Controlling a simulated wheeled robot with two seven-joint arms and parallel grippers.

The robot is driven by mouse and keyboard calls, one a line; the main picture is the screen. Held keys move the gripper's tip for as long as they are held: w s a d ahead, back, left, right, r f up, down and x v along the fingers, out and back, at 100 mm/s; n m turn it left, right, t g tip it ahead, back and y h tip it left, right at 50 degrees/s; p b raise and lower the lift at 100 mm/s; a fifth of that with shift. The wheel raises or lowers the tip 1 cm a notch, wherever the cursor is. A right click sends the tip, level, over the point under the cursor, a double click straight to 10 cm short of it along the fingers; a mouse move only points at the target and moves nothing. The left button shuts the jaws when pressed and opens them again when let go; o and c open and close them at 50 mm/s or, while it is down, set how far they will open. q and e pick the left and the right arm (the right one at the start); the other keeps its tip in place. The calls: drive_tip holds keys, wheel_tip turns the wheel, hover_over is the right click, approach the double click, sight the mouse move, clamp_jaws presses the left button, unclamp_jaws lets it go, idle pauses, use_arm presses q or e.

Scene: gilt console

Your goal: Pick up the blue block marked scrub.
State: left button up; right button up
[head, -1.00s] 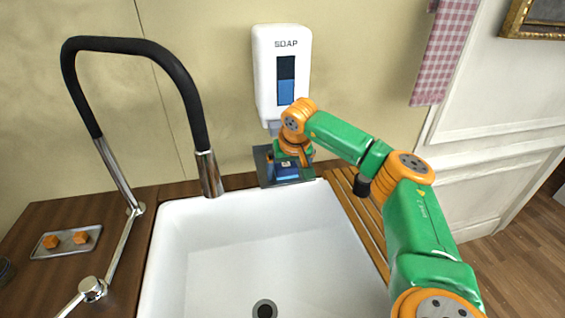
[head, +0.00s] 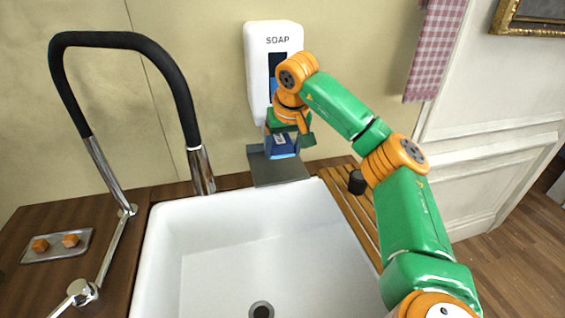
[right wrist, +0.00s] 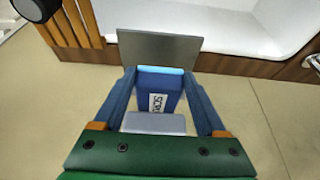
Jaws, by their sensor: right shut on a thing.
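The blue block (head: 283,150) with a white label is held in my right gripper (head: 288,138), just above a grey tray (head: 276,172) at the back edge of the sink. In the right wrist view the blue block (right wrist: 158,92) sits between the two dark blue fingers, and its white label shows part of the word scrub. The grey tray (right wrist: 160,48) shows beyond it with nothing seen on it. My left gripper is not in view.
A white soap dispenser (head: 258,85) hangs on the wall behind my right gripper. The black-hosed faucet (head: 180,95) stands to the left. The white sink basin (head: 225,260) is empty. A black cup-like thing (head: 357,182) stands on the slatted wooden board (head: 350,215).

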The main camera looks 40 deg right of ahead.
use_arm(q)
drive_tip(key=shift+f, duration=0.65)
use_arm(e)
drive_tip(key=s+a, duration=0.4)
drive_tip(key=s, duration=0.4)
drive_tip(key=s+a, duration=0.4)
drive_tip(key=s, duration=0.4)
drive_tip(key=shift+s+a+f, duration=0.15)
drive_tip(key=shift+a, duration=0.25)
